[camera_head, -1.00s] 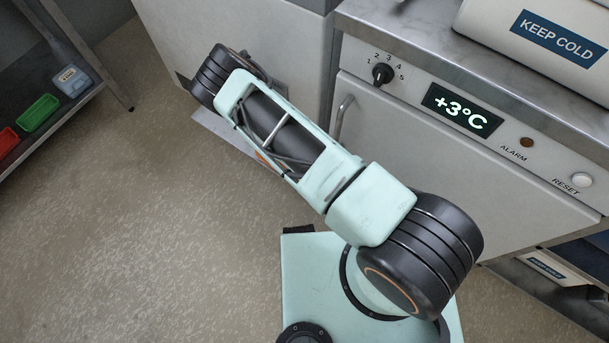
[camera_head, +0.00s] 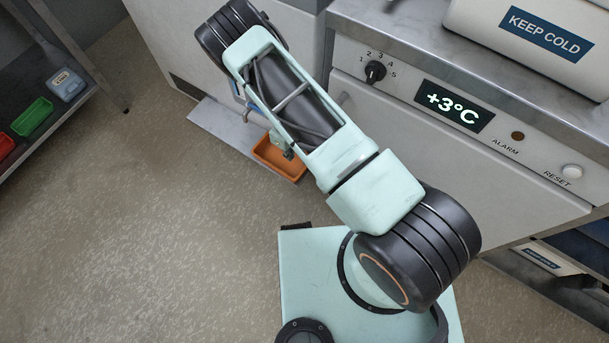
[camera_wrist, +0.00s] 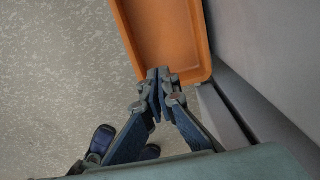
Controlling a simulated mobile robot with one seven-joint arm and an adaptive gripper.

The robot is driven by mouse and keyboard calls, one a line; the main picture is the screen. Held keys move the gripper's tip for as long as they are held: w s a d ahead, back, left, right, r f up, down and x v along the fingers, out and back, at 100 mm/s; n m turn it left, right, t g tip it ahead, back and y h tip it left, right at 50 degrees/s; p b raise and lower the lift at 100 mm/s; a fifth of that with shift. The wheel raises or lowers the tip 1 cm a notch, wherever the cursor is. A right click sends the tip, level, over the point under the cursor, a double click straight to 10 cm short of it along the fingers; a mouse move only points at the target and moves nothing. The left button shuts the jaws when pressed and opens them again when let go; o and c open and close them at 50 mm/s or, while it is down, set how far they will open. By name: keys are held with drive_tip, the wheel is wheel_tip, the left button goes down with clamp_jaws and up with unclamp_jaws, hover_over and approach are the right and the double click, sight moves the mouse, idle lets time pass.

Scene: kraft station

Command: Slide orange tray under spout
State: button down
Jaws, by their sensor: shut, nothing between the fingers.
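The orange tray (camera_head: 278,169) is low by the cabinet base, partly hidden behind my arm in the head view. In the wrist view the tray (camera_wrist: 168,38) is shallow and empty, and its far end is cut off by the picture's top edge. My gripper (camera_wrist: 160,80) is shut and empty, with its fingertips at the tray's near end. I cannot tell whether they touch the rim. A small grey bent piece (camera_head: 247,113) shows beside my arm, left of the tray; I cannot tell for sure that it is the spout.
A flat grey metal plate (camera_head: 215,128) lies along the cabinet base. The cabinet front (camera_head: 440,150) stands close on the right. A shelf at the left holds a green bin (camera_head: 32,117) and a red bin (camera_head: 5,146). The speckled floor (camera_head: 150,220) is open.

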sight(305, 176)
drive_tip(key=s+d+b, duration=0.4)
drive_tip(key=s+d, duration=0.1)
drive_tip(key=d, duration=0.1)
drive_tip(key=f+b, duration=0.1)
drive_tip(key=f, duration=0.2)
drive_tip(key=f+b, duration=0.2)
drive_tip(key=f, duration=0.1)
drive_tip(key=a+f+b, duration=0.1)
drive_tip(key=f+b, duration=0.1)
drive_tip(key=f, duration=0.2)
drive_tip(key=shift+w, duration=0.35)
drive_tip(key=shift+w+a, duration=0.1)
